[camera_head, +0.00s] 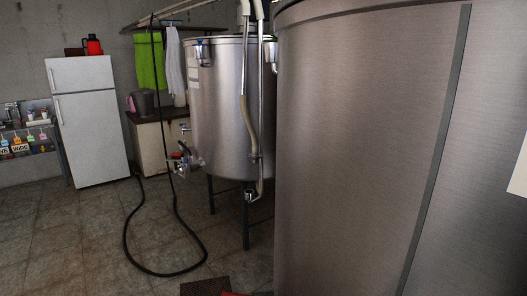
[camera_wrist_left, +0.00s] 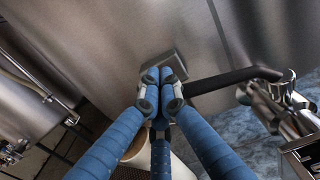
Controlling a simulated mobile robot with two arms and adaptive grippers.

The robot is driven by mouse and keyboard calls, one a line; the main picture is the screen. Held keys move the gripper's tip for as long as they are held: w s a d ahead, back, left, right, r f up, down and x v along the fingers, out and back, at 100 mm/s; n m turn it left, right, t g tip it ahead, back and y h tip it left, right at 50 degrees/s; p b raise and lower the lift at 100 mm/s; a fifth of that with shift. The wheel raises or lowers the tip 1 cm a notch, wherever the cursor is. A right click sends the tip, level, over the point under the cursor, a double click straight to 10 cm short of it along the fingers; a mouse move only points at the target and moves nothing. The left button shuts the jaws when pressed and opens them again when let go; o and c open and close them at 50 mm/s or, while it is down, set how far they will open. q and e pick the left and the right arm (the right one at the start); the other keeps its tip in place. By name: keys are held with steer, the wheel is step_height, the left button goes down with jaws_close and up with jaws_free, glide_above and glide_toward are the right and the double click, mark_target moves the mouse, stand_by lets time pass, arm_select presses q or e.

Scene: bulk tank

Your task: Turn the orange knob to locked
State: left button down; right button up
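No clearly orange knob shows in either view. In the head view, a small red part sits on the valve (camera_head: 183,160) low on the far steel tank. In the left wrist view, my left gripper (camera_wrist_left: 163,76) has its blue fingers drawn together, tips meeting close before a steel wall. A black bar (camera_wrist_left: 235,79) runs from just behind the fingertips right to a shiny metal fitting (camera_wrist_left: 286,88). I cannot tell whether the fingertips touch the bar. No object shows clearly between them. My right gripper is in neither view.
A large steel tank (camera_head: 360,150) fills the right of the head view. The far tank (camera_head: 230,110) stands on legs behind it. A black hose (camera_head: 130,235) loops over the tiled floor. A white fridge (camera_head: 92,125) stands at the left. Floor at lower left is clear.

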arm_select(q)
steer(key=shift+b+v, duration=0.65)
steer(key=shift+v, duration=1.1)
